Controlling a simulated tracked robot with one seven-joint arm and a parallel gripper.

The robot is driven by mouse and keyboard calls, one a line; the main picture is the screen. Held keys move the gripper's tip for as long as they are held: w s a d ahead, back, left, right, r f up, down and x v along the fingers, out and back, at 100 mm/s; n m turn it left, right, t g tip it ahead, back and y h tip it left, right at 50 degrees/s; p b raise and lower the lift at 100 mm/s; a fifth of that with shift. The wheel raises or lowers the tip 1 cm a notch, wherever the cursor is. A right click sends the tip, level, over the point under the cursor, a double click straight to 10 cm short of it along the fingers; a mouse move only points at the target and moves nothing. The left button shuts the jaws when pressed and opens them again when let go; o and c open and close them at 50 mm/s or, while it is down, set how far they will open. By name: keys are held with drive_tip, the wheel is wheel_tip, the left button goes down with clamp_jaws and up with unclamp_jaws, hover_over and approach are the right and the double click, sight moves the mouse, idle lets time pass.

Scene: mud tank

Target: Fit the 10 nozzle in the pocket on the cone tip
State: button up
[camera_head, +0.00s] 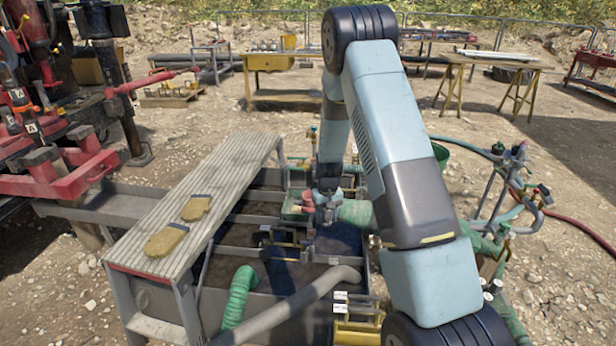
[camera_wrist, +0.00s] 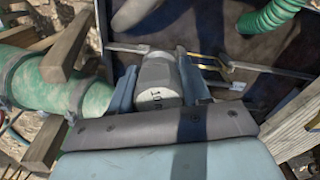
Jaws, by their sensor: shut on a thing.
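The nozzle's near end is pale, with a dark "10" marking. Its far end points away from me, over the dark inside of the tank. In the head view my gripper (camera_head: 326,208) hangs above the tank's middle, and the nozzle is too small to make out. A green cylindrical body (camera_head: 356,213) lies just right of my gripper; it shows at the left of the wrist view (camera_wrist: 95,97). I cannot clearly pick out the cone tip or its pocket.
A ribbed walkway (camera_head: 200,195) with two tan gloves (camera_head: 166,238) runs along the tank's left. A green hose (camera_head: 238,296) and a thick grey pipe (camera_head: 290,308) cross the tank's front. Valves and pipes (camera_head: 505,185) stand at the right. Work tables (camera_head: 285,95) are far behind.

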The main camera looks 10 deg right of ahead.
drive_tip(key=w+f+n, duration=0.1)
drive_tip(key=w, duration=1.3)
drive_tip(key=w+f+n, duration=0.1)
drive_tip(key=w+f, duration=0.1)
drive_tip(key=w, duration=1.2)
drive_tip(key=shift+f, duration=0.25)
drive_tip(key=shift+s, duration=0.1)
drive_tip(key=shift+s+r, duration=0.15)
drive_tip(key=shift+s, duration=0.05)
drive_tip(key=shift+f, duration=1.55)
drive_tip(key=shift+s+f, duration=0.1)
drive_tip(key=shift+f, duration=0.75)
